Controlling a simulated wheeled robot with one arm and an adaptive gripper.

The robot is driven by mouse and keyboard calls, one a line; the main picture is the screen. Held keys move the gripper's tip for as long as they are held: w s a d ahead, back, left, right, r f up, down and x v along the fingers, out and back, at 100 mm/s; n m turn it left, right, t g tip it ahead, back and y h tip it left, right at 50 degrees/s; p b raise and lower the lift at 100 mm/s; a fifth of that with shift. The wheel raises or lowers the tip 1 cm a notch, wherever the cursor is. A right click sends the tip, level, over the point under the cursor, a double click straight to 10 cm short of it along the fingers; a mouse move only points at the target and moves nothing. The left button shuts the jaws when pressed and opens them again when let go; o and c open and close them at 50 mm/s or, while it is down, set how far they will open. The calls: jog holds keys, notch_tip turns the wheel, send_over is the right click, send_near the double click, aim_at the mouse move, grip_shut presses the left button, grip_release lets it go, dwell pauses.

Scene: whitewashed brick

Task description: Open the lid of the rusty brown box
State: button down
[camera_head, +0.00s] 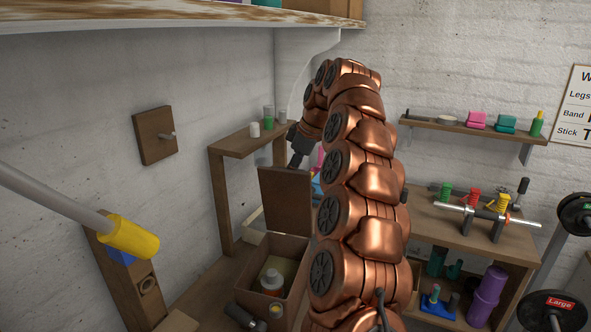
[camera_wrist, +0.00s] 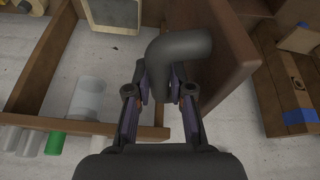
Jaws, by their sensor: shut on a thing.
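The rusty brown box (camera_head: 291,244) stands low in the middle of the head view, left of my copper arm. Its lid (camera_head: 286,198) stands raised, close to upright, at the back of the box, so the inside shows. A pale bottle (camera_head: 271,280) stands inside. My gripper (camera_head: 296,160) is at the lid's top edge. In the wrist view my gripper (camera_wrist: 164,88) is shut on a dark bent handle (camera_wrist: 180,46), with a finger on each side. The handle joins the brown lid panel (camera_wrist: 222,50). My arm hides what lies right of the box.
A narrow wooden shelf (camera_head: 232,144) with small cups stands behind the lid. A grey bar with a yellow end (camera_head: 130,236) juts in from the left. A bench (camera_head: 470,228) with a dumbbell is at the right. A large shelf (camera_head: 180,17) hangs overhead.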

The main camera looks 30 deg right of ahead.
jog(key=shift+f, duration=0.3)
jog(key=c, duration=1.2)
grip_release()
jog(key=shift+w, duration=0.1)
jog(key=shift+r, duration=0.15)
jog(key=shift+r, duration=0.1)
jog(key=shift+v, duration=2.2)
jog(key=shift+d, duration=0.15)
jog(key=shift+r, duration=0.1)
